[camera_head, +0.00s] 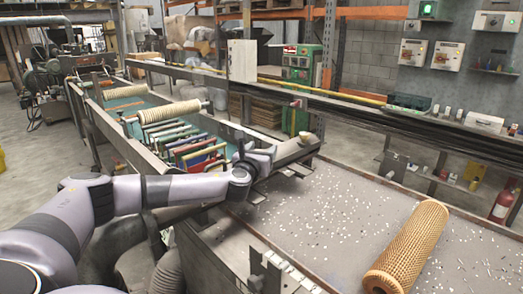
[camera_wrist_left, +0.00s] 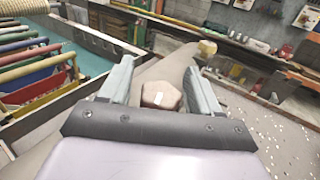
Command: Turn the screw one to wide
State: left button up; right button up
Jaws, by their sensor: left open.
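My left gripper (camera_head: 262,158) is over a grey beam (camera_head: 294,153) that crosses the machine table. In the left wrist view the gripper (camera_wrist_left: 160,84) is open, with one finger on each side of a brownish-pink hexagonal screw head (camera_wrist_left: 161,95). The screw head has a pale mark on top, and a gap shows beside the fingers; contact cannot be told. A second, yellowish screw head (camera_wrist_left: 207,47) stands at the beam's far end; it also shows in the head view (camera_head: 304,137). No label shows which screw is number one. My right gripper is out of view.
A tan mesh tube (camera_head: 408,248) lies on the grey table (camera_head: 330,205), which is scattered with white bits. Coloured bars (camera_head: 192,150) and a rope roll (camera_head: 170,111) lie left of the beam. A long rail (camera_head: 350,110) runs behind.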

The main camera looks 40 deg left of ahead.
pick_arm(q)
jog(key=c, duration=1)
jog(key=shift+n+g+y, duration=0.3)
jog(key=shift+y, duration=0.1)
